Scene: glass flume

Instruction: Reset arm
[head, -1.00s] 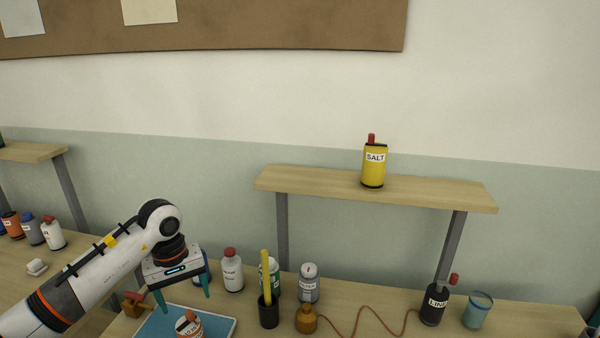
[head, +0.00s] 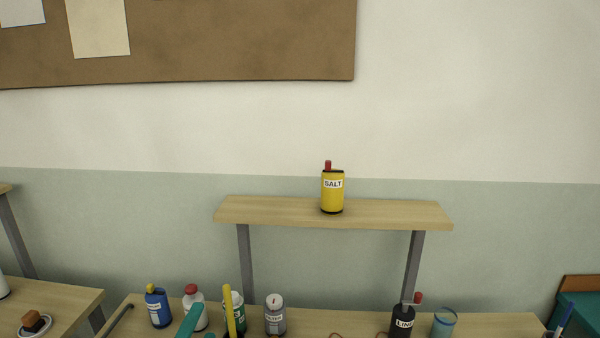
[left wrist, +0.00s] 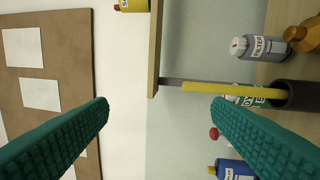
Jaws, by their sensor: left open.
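My left gripper shows in the left wrist view (left wrist: 162,105) as two teal ridged fingers spread wide apart, with nothing between them but the wall behind. In the head view only a teal finger (head: 189,321) of it reaches up at the bottom edge, in front of the bottles on the bench. The rest of the left arm is out of the head view. My right gripper is not in either view.
A shelf (head: 280,212) above the bench holds a yellow salt container (head: 332,195). Below stand a blue bottle (head: 158,308), a red-capped white bottle (head: 194,298), a grey bottle (head: 275,315), a dark bottle (head: 402,322) and a blue glass (head: 443,322).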

